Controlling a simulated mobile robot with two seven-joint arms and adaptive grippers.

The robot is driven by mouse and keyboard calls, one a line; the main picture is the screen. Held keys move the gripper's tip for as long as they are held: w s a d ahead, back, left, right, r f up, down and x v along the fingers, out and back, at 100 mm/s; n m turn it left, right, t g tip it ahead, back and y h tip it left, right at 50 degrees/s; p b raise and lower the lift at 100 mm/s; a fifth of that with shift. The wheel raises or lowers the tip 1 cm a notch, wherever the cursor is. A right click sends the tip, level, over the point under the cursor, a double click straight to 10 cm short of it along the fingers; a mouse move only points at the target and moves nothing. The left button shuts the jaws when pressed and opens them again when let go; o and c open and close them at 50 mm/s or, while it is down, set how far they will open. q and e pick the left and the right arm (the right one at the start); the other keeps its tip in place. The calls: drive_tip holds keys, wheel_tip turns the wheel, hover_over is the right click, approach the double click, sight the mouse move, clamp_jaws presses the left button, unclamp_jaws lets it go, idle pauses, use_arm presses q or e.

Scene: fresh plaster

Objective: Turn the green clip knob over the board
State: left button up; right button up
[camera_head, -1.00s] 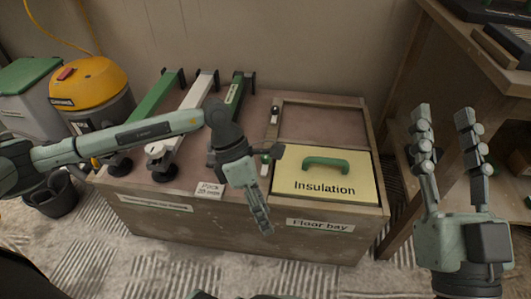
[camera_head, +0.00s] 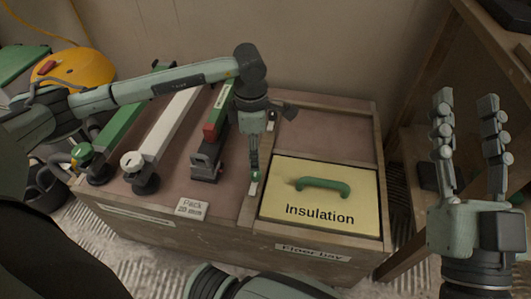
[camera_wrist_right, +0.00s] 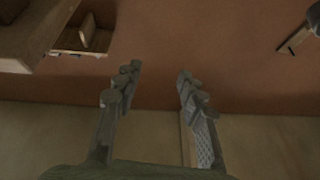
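The yellow board (camera_head: 285,205), marked Insulation and with a green handle (camera_head: 322,185), lies in the front opening of the wooden bench top. A small green clip knob (camera_head: 255,175) shows on the strip by the board's left edge, partly hidden by my left gripper. My left gripper (camera_head: 254,165) points down over this knob, with its fingers close together and seen nearly edge-on. I cannot tell whether they touch or grip the knob. My right gripper (camera_head: 466,100) is open and empty, raised at the right; its spread fingers also show in the right wrist view (camera_wrist_right: 157,75).
Several long green and white bars lie on the bench left of the board, one with a red block (camera_head: 210,131). A card (camera_head: 192,208) sits at the front edge. A yellow vacuum (camera_head: 75,70) stands at left. Wooden shelving (camera_head: 480,60) stands at right.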

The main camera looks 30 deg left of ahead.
sight(255, 173)
use_arm(q)
drive_tip(key=shift+w+f, duration=0.2)
drive_tip(key=f, duration=0.4)
drive_tip(key=f+b, duration=0.1)
drive_tip(key=f, duration=0.1)
drive_tip(key=shift+s, duration=0.25)
drive_tip(key=shift+f, duration=0.65)
use_arm(e)
drive_tip(key=shift+s+d+r+t+y, duration=0.15)
drive_tip(key=shift+s+d+r+t, duration=0.15)
drive_tip(key=shift+r+t, duration=0.25)
drive_tip(key=shift+s+d+r+t+y, duration=0.2)
drive_tip(key=shift+s+r+t, duration=0.15)
drive_tip(key=shift+r, duration=0.25)
use_arm(q)
clamp_jaws()
use_arm(e)
drive_tip(key=shift+w, duration=0.1)
